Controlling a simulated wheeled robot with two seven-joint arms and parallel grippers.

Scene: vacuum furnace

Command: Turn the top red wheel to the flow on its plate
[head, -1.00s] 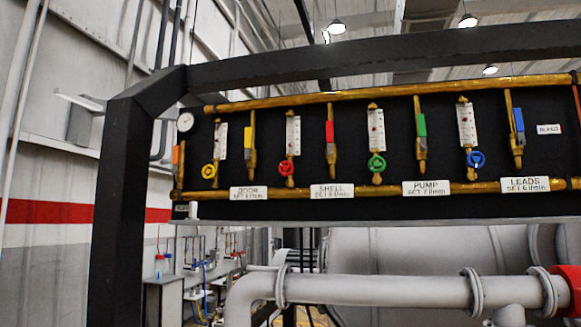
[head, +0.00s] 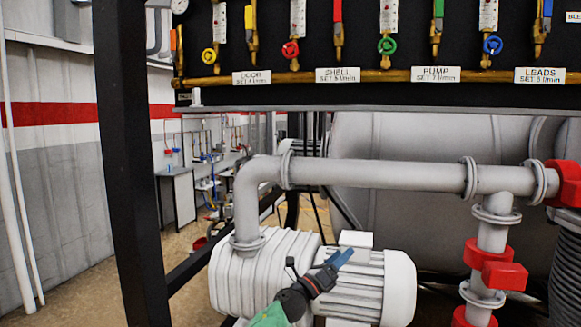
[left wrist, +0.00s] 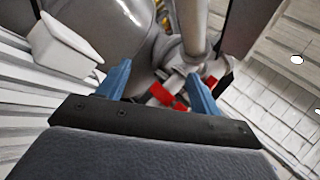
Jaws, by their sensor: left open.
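The red wheel (head: 290,49) is on the black panel in the upper part of the head view, second from the left in the row of coloured wheels. The white flow gauge (head: 303,17) above it is cut off by the frame's top edge, and its reading is not legible. The SHELL plate (head: 338,75) is below and to the right; its number is too small to read surely. My left gripper (head: 341,257) is low, in front of the white pump, well below the panel. Its blue fingers also show in the left wrist view (left wrist: 160,78), apart and empty. My right gripper is out of view.
Yellow (head: 209,56), green (head: 387,46) and blue (head: 492,46) wheels share the panel. A grey pipe (head: 380,175) runs between panel and pump (head: 385,285). Red valve parts (head: 495,268) stand at the right. A black frame post (head: 122,150) stands at the left.

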